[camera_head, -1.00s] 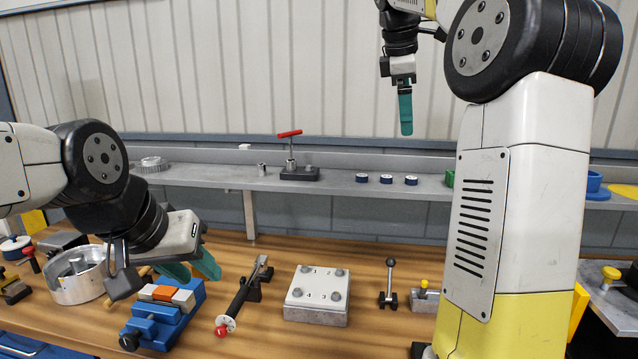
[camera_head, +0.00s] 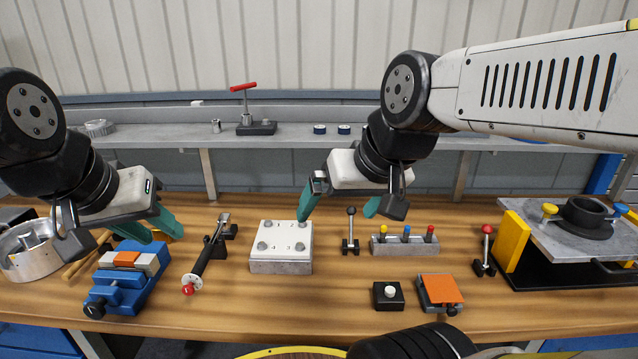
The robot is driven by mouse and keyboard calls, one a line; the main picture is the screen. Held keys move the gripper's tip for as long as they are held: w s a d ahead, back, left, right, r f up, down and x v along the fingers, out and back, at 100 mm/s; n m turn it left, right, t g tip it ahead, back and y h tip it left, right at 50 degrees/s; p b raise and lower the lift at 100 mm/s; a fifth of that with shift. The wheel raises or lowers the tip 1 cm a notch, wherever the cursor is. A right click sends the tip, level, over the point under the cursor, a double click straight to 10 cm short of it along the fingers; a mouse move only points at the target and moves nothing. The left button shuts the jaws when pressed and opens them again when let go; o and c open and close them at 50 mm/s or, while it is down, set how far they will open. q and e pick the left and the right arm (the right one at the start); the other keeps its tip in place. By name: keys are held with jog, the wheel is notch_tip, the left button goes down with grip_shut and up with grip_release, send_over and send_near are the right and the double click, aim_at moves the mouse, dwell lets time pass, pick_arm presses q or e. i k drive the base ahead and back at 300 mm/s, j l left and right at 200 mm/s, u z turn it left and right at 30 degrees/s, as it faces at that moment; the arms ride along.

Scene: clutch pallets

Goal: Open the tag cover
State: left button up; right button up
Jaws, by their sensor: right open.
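An orange flat lid (camera_head: 441,288) lies on a small grey box at the front right of the bench; it looks like the tag cover and appears shut. A dark round knob (camera_head: 453,309) is at its front edge. My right gripper (camera_head: 337,212) is open and empty, its teal fingers wide apart above the bench, behind and to the left of the orange lid. My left gripper (camera_head: 163,237) has its two teal fingers apart and is empty, above and behind the blue vise (camera_head: 128,280).
A black button box (camera_head: 388,295) stands just left of the lid. A grey block with coloured pegs (camera_head: 405,246) and a red-knobbed lever (camera_head: 485,252) are behind it. A white-topped block (camera_head: 281,246) is mid-bench. A yellow-sided fixture (camera_head: 514,249) stands right. The wood right of the lid is clear.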

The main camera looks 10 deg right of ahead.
aim_at(441, 288)
jog(key=l+z, duration=0.15)
jog(key=z, duration=0.35)
jog(key=l+z, duration=0.15)
jog(key=z, duration=0.3)
jog(key=l+z, duration=0.15)
jog(key=z, duration=0.35)
jog(key=k+l+z, duration=0.15)
jog(key=k+l, duration=0.5)
jog(key=l, duration=0.1)
